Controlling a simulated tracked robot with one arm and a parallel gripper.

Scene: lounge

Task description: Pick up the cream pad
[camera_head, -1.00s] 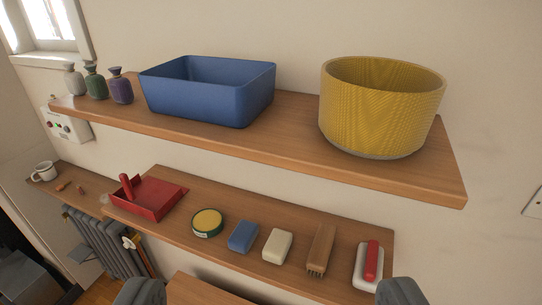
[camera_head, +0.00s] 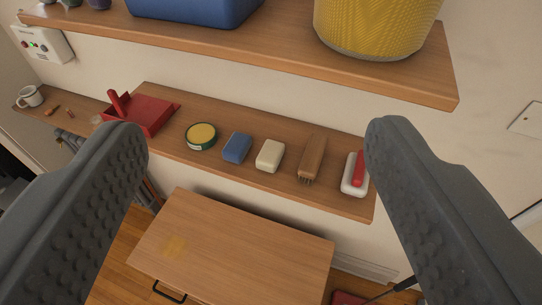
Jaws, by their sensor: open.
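The cream pad (camera_head: 270,156) is a small pale block lying on the lower wooden shelf (camera_head: 225,172). It sits between a blue pad (camera_head: 236,148) on its left and a wooden brush (camera_head: 312,158) on its right, with small gaps. My gripper (camera_head: 255,145) is open and empty, its two dark ridged fingers spread wide at the left and right of the picture. The pad shows between the fingers, farther off, and nothing touches it.
A yellow-topped tin (camera_head: 201,136), a red dustpan (camera_head: 145,115) and a white-and-red item (camera_head: 355,174) share the lower shelf. The upper shelf (camera_head: 250,52) overhangs it, bearing a blue bin (camera_head: 195,8) and a yellow basket (camera_head: 370,28). A wooden cabinet (camera_head: 235,245) stands below.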

